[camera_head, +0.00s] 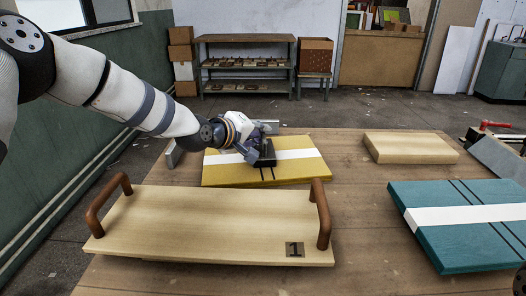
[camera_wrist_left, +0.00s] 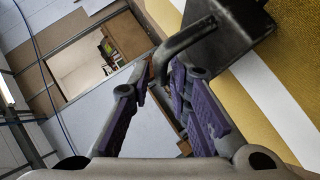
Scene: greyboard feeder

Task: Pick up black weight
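The black weight (camera_head: 266,154) is a dark block with a bar handle. It sits on the yellow board (camera_head: 222,172), on its white stripe, in the head view. My left gripper (camera_head: 250,154) is right beside it, on its left side. In the left wrist view the weight (camera_wrist_left: 215,42) is at the upper right, and its bent handle reaches toward the gap between the purple-padded fingertips of my left gripper (camera_wrist_left: 158,78). The fingers are apart, and I cannot tell whether they touch the handle.
A wooden tray (camera_head: 200,222) with two brown handles and a "1" mark is at the front left of the table. A plain pale board (camera_head: 408,148) lies at the back right. A teal board (camera_head: 450,250) with a white stripe lies at the right. Bare table separates them.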

